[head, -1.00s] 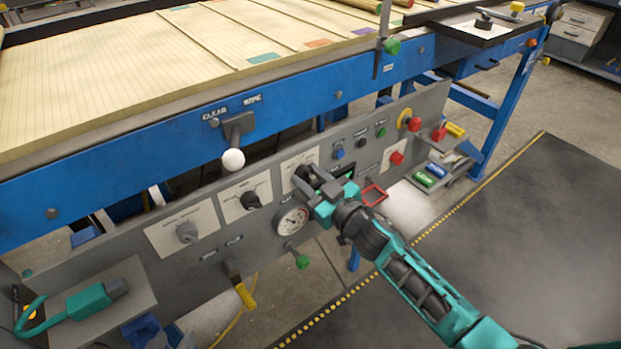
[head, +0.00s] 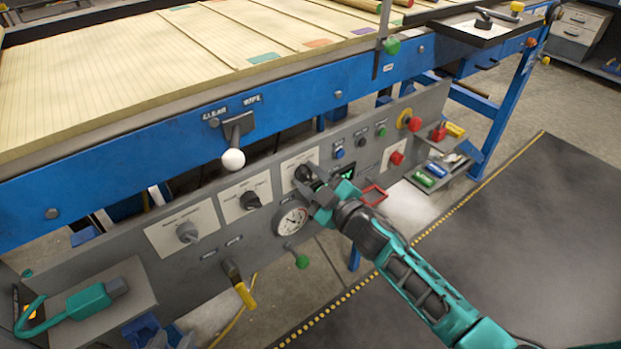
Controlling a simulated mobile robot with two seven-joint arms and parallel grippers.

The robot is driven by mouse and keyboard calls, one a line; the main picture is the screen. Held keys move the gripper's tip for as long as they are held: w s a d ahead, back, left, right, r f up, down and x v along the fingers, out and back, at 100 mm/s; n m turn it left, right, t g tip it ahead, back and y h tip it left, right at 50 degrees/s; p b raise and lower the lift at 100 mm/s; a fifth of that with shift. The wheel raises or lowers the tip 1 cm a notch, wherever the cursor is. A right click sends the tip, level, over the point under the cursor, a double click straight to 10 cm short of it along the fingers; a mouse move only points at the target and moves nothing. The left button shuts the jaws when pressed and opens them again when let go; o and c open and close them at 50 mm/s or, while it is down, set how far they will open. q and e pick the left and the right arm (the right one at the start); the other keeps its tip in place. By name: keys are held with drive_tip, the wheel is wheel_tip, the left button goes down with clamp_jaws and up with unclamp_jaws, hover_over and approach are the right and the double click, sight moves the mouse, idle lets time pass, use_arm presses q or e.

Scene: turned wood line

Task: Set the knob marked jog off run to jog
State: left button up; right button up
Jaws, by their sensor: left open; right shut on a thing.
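Three dark knobs sit on pale plates along the grey front panel (head: 270,238): a left knob (head: 187,232), a middle knob (head: 250,200) and a right knob (head: 302,173). The print on their plates is too small to read, so I cannot tell which is marked jog off run. My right gripper (head: 308,182) is at the right knob, its grey fingers closed around it. The fingers partly hide the knob and its plate, and its pointer cannot be made out. My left gripper is not in view.
A round gauge (head: 291,221) is just below my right gripper. A white-ball lever (head: 233,159) stands out above the middle knob. A yellow-handled lever (head: 243,290) and a green-ended valve (head: 301,261) hang below. Red buttons (head: 397,158) are further right.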

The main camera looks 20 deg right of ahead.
use_arm(q)
drive_tip(key=shift+f, duration=0.1)
use_arm(e)
drive_tip(key=shift+n, duration=1.7)
use_arm(q)
drive_tip(key=shift+s, duration=0.2)
drive_tip(key=shift+f, duration=0.15)
use_arm(e)
drive_tip(key=o, duration=1)
use_arm(q)
drive_tip(key=shift+d, duration=0.1)
use_arm(e)
drive_tip(key=shift+o, duration=0.2)
drive_tip(key=shift+s, duration=0.1)
drive_tip(key=shift+s+d, duration=0.15)
drive_tip(key=shift+s, duration=0.2)
use_arm(q)
drive_tip(key=shift+s+a+r+p, duration=0.15)
drive_tip(key=shift+a+r+p, duration=0.05)
drive_tip(key=shift+a+p, duration=0.15)
use_arm(e)
drive_tip(key=v, duration=1.2)
drive_tip(key=shift+r, duration=0.1)
